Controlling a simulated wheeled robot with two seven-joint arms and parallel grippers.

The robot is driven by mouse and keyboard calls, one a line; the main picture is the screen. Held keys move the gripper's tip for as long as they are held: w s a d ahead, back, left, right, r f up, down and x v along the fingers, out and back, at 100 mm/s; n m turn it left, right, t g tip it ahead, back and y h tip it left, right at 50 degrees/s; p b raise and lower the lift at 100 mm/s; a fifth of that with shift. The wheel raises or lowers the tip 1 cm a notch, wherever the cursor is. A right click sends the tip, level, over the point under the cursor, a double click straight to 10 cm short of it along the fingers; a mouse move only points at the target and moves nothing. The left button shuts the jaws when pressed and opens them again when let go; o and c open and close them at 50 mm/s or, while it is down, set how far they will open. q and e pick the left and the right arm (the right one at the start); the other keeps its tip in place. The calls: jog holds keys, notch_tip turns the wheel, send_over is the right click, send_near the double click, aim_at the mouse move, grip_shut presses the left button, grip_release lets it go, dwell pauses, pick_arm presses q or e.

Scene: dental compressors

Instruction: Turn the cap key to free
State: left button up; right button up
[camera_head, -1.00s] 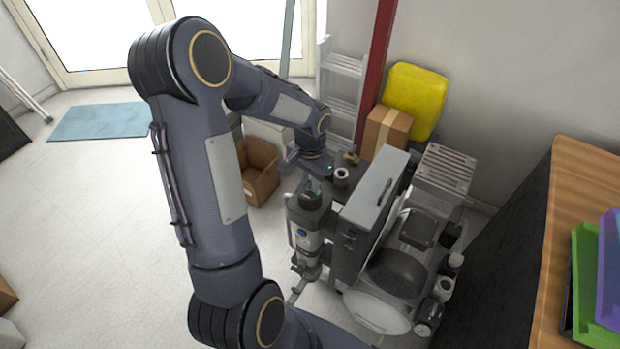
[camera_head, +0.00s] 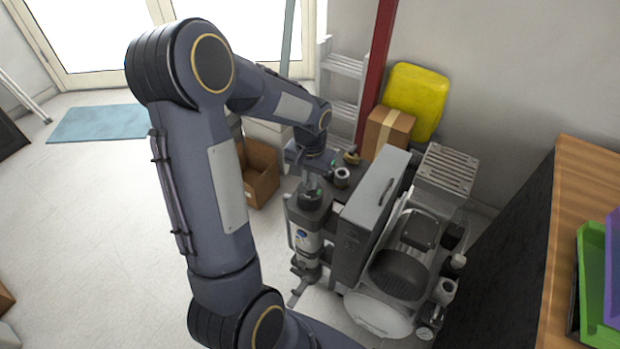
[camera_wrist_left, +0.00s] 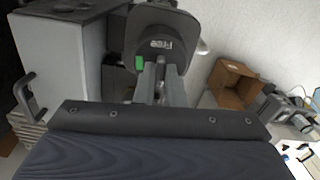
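A dark round cap (camera_wrist_left: 165,28) with the pale word "Free" on its face fills the top middle of the left wrist view. A green mark (camera_wrist_left: 139,63) shows at its lower left. In the head view the cap (camera_head: 311,197) tops the upright grey cylinder of the near unit. My left gripper (camera_head: 311,180) points down just above it. In the wrist view its two fingers (camera_wrist_left: 161,72) lie close together at the cap, with a narrow gap between them. The key is not clearly seen there, and contact cannot be told. My right gripper is out of view.
A cardboard box (camera_head: 262,172) lies open behind left. A wooden tabletop (camera_head: 585,190) bounds the right.

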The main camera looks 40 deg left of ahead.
pick_arm(q)
jog(key=o, duration=0.4)
notch_tip(320, 180, up, 8)
jog(key=shift+f, duration=0.2)
jog(key=shift+r, duration=0.1)
dwell(0.5)
